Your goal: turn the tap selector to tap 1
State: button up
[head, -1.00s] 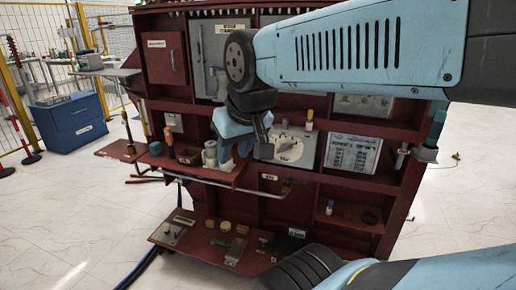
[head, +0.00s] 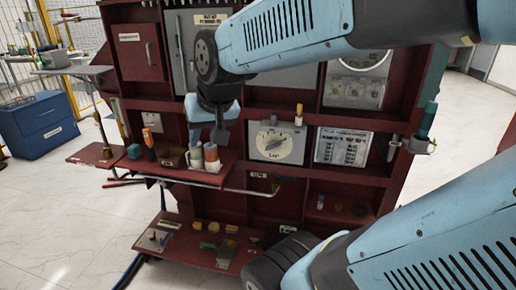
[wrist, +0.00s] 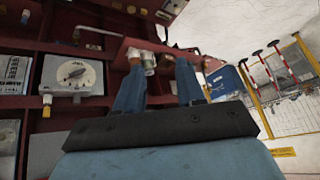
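The tap selector (head: 277,143) is a pale square panel with a round white dial and a small knob, mid-height on the dark red cabinet. It also shows at the left of the wrist view (wrist: 73,72), with a dark pointer across its dial. The numbers are too small to read. My gripper (head: 208,136) hangs left of the selector in the head view, in front of the cabinet and above the small shelf. In the wrist view its two blue fingers (wrist: 160,78) stand apart with nothing held between them. The selector is unobstructed in both views.
A red shelf (head: 225,178) with bottles and a screwdriver (head: 149,139) juts out below my gripper, with a rail along it. A lower shelf (head: 180,252) holds small parts.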

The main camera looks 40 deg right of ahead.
jog(key=w+d+f+m+t+h, duration=0.1)
jog(key=w+d+f+m, duration=0.2)
jog(key=w, duration=0.5)
jog(key=w+d+f+m+t, duration=0.1)
jog(key=w+d+f+m, duration=0.25)
jog(key=w, duration=0.45)
jog(key=m+t+h, duration=0.3)
jog(key=m+h, duration=1)
jog(key=m, duration=0.1)
send_near(271, 148)
jog(key=shift+n, duration=0.25)
jog(key=x, duration=0.9)
jog(key=shift+s, duration=0.15)
jog(key=shift+c, duration=0.3)
